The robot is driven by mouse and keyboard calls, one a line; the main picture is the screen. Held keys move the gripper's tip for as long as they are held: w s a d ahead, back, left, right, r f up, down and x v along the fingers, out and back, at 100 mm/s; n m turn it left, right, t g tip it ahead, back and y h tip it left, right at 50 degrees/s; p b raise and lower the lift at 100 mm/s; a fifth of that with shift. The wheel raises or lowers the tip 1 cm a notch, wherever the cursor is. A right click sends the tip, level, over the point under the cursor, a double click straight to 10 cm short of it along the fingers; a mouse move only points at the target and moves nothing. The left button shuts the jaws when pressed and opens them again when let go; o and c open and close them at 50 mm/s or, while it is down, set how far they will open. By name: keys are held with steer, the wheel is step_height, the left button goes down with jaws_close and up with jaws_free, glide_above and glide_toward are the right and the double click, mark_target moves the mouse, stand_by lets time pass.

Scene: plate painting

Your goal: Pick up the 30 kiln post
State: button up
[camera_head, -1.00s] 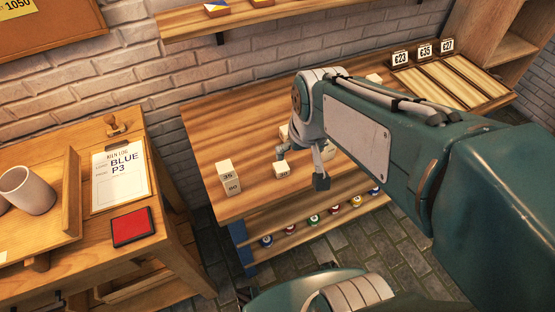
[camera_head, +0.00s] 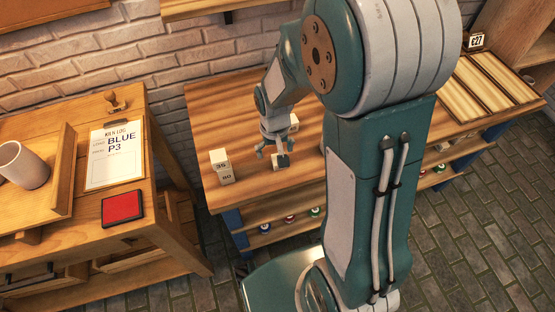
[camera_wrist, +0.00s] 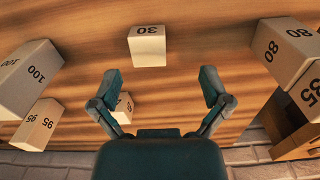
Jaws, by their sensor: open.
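The 30 kiln post is a small pale block, lying on the wooden table in the wrist view (camera_wrist: 147,46), just beyond and between my spread fingertips. In the head view a pale block that appears to be this post (camera_head: 298,161) is partly hidden by a dark fingertip; its number is not readable there. My gripper (camera_wrist: 160,80) is open and empty, and points down over the table in the head view (camera_head: 272,157). In the wrist view I cannot tell the height of the fingertips above the post.
In the wrist view, posts marked 100 (camera_wrist: 27,78) and 95 (camera_wrist: 38,123) stand left. The 80 post (camera_wrist: 285,50) and a 35 post (camera_wrist: 309,95) are at right. Another post (camera_wrist: 123,107) sits between my fingers. A stack (camera_head: 221,167) stands near the table's left end.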

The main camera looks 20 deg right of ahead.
steer(key=shift+f, duration=0.35)
steer(key=f, duration=0.1)
steer(key=d+f, duration=0.1)
steer(key=f, duration=0.2)
steer(key=shift+d+f, duration=0.15)
steer(key=shift+d, duration=0.25)
steer(key=shift+w+a+f, duration=0.1)
steer(key=shift+f, duration=0.3)
steer(key=shift+a, duration=0.2)
steer(key=shift+c, duration=0.3)
steer(key=c, duration=0.5)
steer(key=shift+d, duration=0.15)
steer(key=c, duration=0.7)
